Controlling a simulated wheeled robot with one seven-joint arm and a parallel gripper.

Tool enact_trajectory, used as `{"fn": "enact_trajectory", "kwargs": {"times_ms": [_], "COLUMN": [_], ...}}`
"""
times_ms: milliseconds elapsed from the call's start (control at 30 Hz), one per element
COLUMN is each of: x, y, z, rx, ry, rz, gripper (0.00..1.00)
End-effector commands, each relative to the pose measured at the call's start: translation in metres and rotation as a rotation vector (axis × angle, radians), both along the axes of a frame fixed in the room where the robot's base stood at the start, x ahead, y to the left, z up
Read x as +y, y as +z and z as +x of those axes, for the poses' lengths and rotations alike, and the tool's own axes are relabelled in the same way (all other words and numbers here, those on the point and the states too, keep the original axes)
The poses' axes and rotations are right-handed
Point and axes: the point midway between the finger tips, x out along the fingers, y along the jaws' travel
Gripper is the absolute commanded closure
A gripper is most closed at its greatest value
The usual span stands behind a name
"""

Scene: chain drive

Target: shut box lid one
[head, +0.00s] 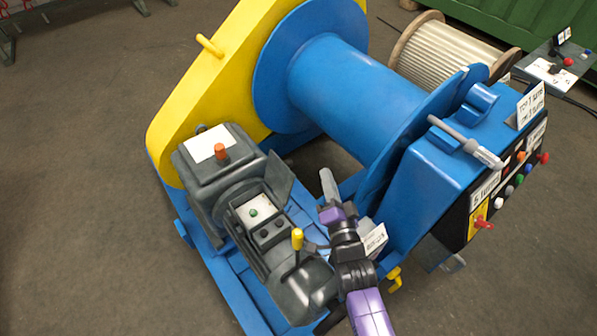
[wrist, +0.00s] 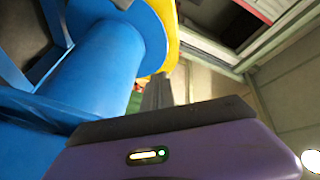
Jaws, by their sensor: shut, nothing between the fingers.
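A dark grey motor unit sits on the blue frame in the head view. It carries an open box (head: 254,212) with a pale inside and a green button. A dark grey flap, perhaps its lid (head: 279,180), stands up at the box's far right side; I cannot tell which lid is number one. My gripper (head: 328,180) is shut and empty, to the right of the box and flap and apart from them in the picture. In the wrist view its grey fingers (wrist: 157,92) point up past the blue drum; no box or lid shows there.
A large blue drum (head: 355,95) and a yellow chain guard (head: 210,85) stand behind. A yellow-knobbed lever (head: 297,240) rises left of my arm. A blue control cabinet (head: 430,180) with several buttons is at right. Bare floor (head: 80,200) lies left.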

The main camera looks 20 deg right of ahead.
Motion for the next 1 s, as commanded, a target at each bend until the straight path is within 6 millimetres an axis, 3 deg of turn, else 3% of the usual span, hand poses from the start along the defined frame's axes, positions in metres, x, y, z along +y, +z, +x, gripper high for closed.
{"fn": "enact_trajectory", "kwargs": {"times_ms": [33, 200, 300, 433, 667, 1000], "x": [-0.011, -0.026, -0.020, -0.007, -0.007, -0.008], "y": [-0.013, -0.056, -0.084, -0.115, -0.117, -0.123], "z": [0.020, 0.055, 0.061, 0.052, 0.051, 0.071], "rx": [-0.003, 0.024, 0.061, 0.097, 0.078, 0.072], "ry": [0.017, 0.081, 0.113, 0.122, 0.117, 0.118], "rz": [0.056, 0.304, 0.473, 0.677, 0.869, 0.891], "gripper": [1.00, 1.00, 1.00, 1.00, 1.00, 1.00]}}
